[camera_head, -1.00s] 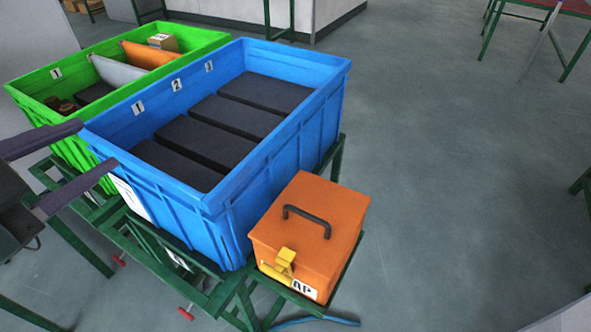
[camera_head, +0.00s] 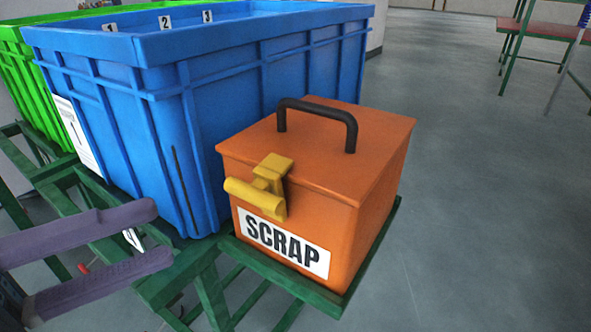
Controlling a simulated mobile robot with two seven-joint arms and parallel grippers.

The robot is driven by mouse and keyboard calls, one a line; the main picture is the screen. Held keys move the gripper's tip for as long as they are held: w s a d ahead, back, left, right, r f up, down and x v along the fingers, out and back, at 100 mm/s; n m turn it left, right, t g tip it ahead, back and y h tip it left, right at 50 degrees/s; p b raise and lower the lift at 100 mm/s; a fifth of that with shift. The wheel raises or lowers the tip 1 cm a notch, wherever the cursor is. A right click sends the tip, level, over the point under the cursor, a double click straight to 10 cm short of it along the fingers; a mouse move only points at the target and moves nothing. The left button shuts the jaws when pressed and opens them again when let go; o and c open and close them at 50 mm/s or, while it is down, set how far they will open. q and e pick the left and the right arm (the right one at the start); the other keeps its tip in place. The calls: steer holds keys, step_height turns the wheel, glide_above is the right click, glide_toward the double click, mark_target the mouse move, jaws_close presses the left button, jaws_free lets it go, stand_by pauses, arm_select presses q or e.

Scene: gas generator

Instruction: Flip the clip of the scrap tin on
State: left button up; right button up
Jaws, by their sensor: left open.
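The scrap tin (camera_head: 350,215) is an orange box with a black handle (camera_head: 318,112) on its closed lid and a white SCRAP label (camera_head: 286,246) on its front. Its yellow clip (camera_head: 262,187) is at the top of the front face, with a bar sticking out to the left. I cannot tell whether the clip is latched. My left gripper (camera_head: 155,234) is open, its two purple fingers apart and empty. It is at the lower left, short of the tin and not touching it. My right gripper is out of view.
A large blue crate (camera_head: 250,85) stands directly behind and left of the tin, with a green crate (camera_head: 40,95) beyond it. A green metal frame (camera_head: 190,275) carries them. Open grey floor (camera_head: 470,180) lies to the right.

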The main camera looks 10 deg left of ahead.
mark_target(246, 199)
arm_select(q)
steer(key=x, duration=0.9)
steer(key=shift+w+r, duration=0.15)
steer(key=shift+w, duration=0.05)
steer(key=shift+c, duration=0.2)
jaws_close()
